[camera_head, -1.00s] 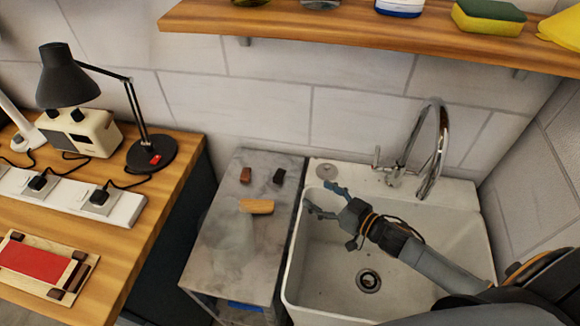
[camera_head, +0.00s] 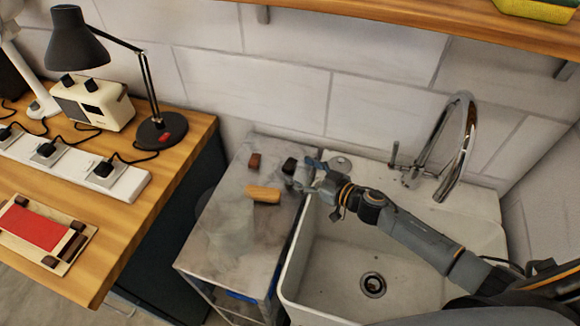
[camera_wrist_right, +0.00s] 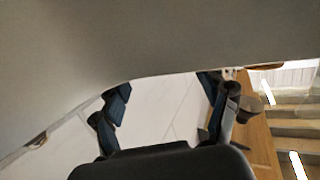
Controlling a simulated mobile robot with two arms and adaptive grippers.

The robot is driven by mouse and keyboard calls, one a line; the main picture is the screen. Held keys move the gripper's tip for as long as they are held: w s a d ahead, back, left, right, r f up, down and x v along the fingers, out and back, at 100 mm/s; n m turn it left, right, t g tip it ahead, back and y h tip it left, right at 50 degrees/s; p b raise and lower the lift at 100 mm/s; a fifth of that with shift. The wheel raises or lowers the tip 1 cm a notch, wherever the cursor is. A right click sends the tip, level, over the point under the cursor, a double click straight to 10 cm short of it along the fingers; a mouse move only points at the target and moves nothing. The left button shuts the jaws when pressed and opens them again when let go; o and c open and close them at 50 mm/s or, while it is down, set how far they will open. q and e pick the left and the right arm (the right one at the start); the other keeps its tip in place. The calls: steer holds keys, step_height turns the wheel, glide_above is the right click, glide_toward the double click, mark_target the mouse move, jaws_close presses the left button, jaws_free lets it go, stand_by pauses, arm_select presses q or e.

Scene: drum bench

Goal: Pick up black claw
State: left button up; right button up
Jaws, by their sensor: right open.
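A small black block (camera_head: 289,166), which I take to be the black claw, lies near the back right of the grey marble-topped cabinet (camera_head: 225,235). My right gripper (camera_head: 301,173) comes in from the right over the sink's left rim. Its fingers are open and just right of the black block; I cannot tell whether they touch it. In the right wrist view the two fingers (camera_wrist_right: 165,105) stand apart with nothing seen between them. My left gripper is not in view.
A brown block (camera_head: 254,161) and a light wooden piece (camera_head: 262,194) lie left of the black one. The white sink (camera_head: 330,290) with its tall tap (camera_head: 465,150) stands to the right. A wooden desk (camera_head: 165,190) with a black lamp (camera_head: 77,40) is at left.

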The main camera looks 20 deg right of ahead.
mark_target(294, 166)
steer(key=b+x, duration=0.1)
steer(key=x, duration=0.3)
steer(key=shift+w+d+r, duration=0.1)
steer(key=shift+w+d, duration=0.05)
steer(key=shift+d, duration=0.05)
steer(key=shift+w+a, duration=0.25)
steer(key=shift+w, duration=0.1)
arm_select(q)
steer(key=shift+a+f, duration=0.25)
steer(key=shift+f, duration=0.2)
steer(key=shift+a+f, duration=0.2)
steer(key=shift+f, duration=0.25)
arm_select(e)
steer(key=shift+s, duration=0.1)
steer(key=c, duration=1.2)
